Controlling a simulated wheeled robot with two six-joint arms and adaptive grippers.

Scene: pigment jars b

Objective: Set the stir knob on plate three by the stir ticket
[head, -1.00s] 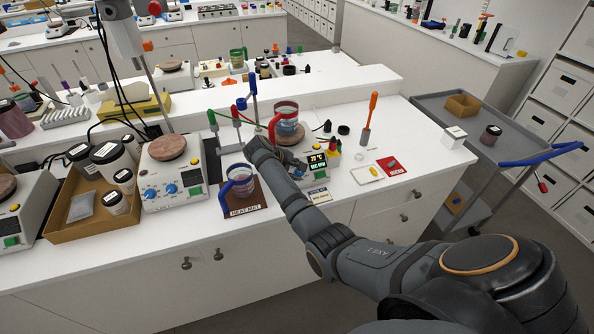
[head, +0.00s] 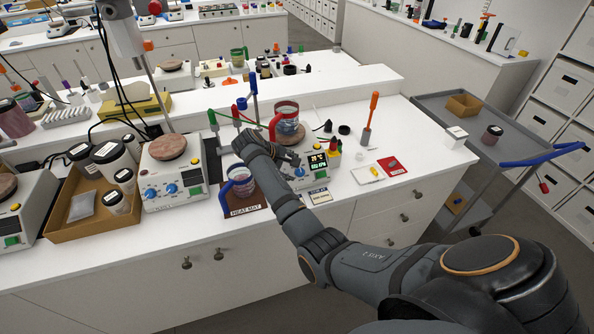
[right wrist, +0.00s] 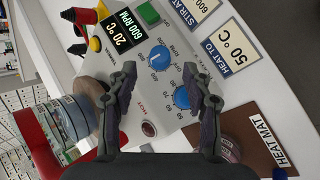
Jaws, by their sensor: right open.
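Plate three appears to be the white hot plate (head: 312,178); no number is readable on it. In the right wrist view its panel (right wrist: 150,125) has two blue knobs. The knob (right wrist: 160,57) nearer the green button seems to be the stir knob; the other knob (right wrist: 183,97) has a scale marked 60 to 80. The display (right wrist: 118,35) reads 20 °C and 600 RPM.
A beaker with a red holder (head: 286,122) stands on the plate. A blue-handled beaker (head: 240,182) stands on the heat mat (head: 228,208), close below my right wrist. A heat ticket (right wrist: 233,45) reads 50 °C. An orange-handled tool (head: 370,120) stands upright behind.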

